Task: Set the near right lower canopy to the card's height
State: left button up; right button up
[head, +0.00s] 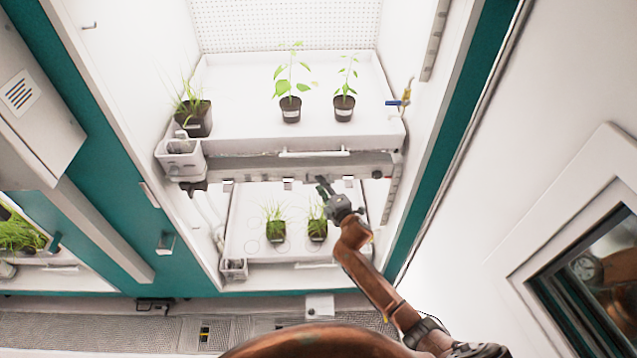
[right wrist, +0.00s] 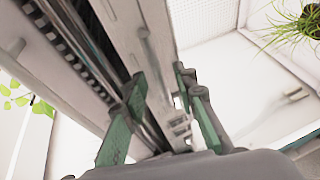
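The lower canopy (head: 270,168) is a grey bar-like panel under the upper shelf of the open chamber, with small tabs along its lower edge. My right gripper (head: 324,187) is at its front edge, right of the middle. In the right wrist view my right gripper (right wrist: 163,100) has its two green-padded fingers apart, with a pale rail-like edge running behind the gap. I cannot tell whether the fingers touch it. A marked strip (head: 391,190) runs down the chamber's right wall beside the canopy. I cannot make out a height card. My left gripper is out of view.
The upper tray (head: 235,105) holds potted plants. The lower tray (head: 248,245) holds two grass pots (head: 275,230), close to my right arm. A white container (head: 180,160) hangs at the upper tray's left corner. A windowed white door or panel (head: 570,230) stands at right.

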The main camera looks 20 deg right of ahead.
jog(key=shift+x, duration=1.1)
jog(key=shift+c, duration=0.7)
grip_shut()
jog(key=shift+f, duration=0.1)
